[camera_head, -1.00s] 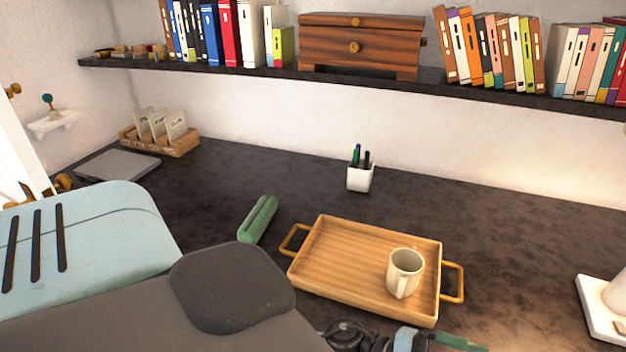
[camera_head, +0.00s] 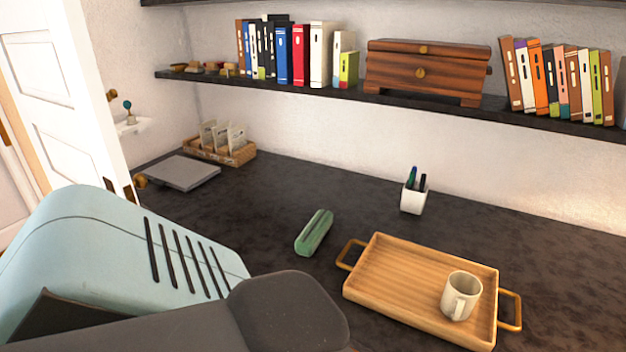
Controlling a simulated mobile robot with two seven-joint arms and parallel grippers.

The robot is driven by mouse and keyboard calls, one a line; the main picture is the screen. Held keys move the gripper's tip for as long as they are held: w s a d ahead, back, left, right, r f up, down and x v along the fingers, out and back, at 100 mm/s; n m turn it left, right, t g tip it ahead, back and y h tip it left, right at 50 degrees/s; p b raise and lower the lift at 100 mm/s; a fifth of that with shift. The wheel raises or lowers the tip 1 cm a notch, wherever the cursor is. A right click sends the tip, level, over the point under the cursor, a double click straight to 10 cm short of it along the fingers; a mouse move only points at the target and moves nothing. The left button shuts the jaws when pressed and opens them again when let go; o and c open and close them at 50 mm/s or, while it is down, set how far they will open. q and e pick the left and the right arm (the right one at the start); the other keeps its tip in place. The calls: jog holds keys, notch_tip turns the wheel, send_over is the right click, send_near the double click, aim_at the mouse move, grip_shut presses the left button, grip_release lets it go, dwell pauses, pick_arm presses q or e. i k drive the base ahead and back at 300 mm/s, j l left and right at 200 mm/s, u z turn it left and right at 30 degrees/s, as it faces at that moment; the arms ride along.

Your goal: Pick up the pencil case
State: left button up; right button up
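The pencil case looks to be the long green box (camera_head: 314,232) lying flat on the dark desk, left of the wooden tray and apart from it. It lies at a slant, and its whole top shows. Neither of my grippers is in view. Nothing is seen touching the pencil case.
A wooden tray (camera_head: 385,285) with two handles holds a cream mug (camera_head: 461,296). A white pen cup (camera_head: 414,198) stands behind it. A flat grey slab (camera_head: 184,173) and a card holder (camera_head: 217,150) are at the back left. A loaded shelf (camera_head: 340,94) hangs above. Desk behind the case is clear.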

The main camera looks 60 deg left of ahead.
aim_at(309, 240)
jog(key=u, duration=0.4)
jog(key=i+u, duration=0.15)
jog(key=u, duration=0.65)
jog(key=i+l+u, duration=0.1)
jog(key=u, duration=0.35)
jog(key=l+u, duration=0.1)
jog(key=u, duration=0.3)
